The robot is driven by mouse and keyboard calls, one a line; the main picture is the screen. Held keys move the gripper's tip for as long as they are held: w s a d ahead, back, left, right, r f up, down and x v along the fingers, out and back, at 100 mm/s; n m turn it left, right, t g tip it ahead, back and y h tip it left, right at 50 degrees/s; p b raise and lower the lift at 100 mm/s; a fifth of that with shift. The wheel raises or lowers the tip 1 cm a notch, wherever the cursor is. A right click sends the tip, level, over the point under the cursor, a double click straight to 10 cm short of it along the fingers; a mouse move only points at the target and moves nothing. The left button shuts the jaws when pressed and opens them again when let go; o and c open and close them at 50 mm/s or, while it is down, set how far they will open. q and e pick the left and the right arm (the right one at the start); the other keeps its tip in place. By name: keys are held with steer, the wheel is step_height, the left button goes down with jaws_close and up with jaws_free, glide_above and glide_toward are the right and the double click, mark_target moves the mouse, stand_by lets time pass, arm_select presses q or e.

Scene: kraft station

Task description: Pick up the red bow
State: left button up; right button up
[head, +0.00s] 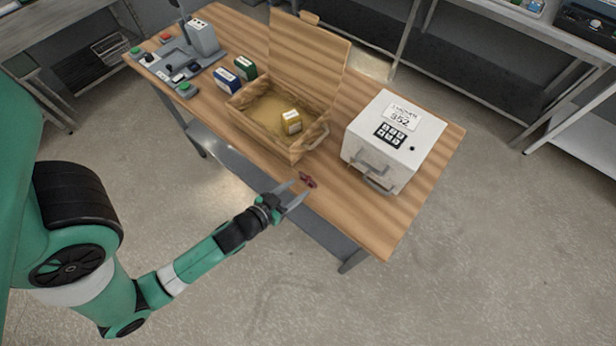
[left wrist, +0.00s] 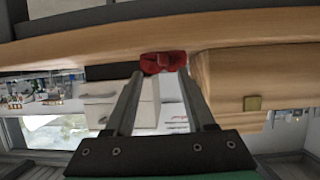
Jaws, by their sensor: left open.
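The red bow (head: 307,180) lies on the wooden table near its front edge, between the wooden box and the white box. In the left wrist view the bow (left wrist: 163,62) shows just beyond the fingertips, roughly centred between them. My left gripper (head: 294,194) is open and empty, at the table's front edge with its fingers pointing toward the bow. Its two fingers also show in the left wrist view (left wrist: 160,80), apart, with nothing gripped. Whether a fingertip touches the bow cannot be told. My right gripper is not in view.
A white box with handles (head: 368,160) stands to the right. Blue (head: 227,80) and green (head: 245,68) cartons and a grey control device (head: 178,62) are farther left.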

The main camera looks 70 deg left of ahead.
mark_target(306, 180)
arm_select(q)
steer(key=shift+w+a, duration=0.2)
steer(key=shift+w, duration=0.05)
steer(key=x, duration=0.4)
steer(key=shift+w+a+p, duration=0.15)
steer(key=shift+a+p, duration=0.15)
steer(key=shift+a, duration=0.05)
steer(key=shift+f, duration=0.1)
jaws_close()
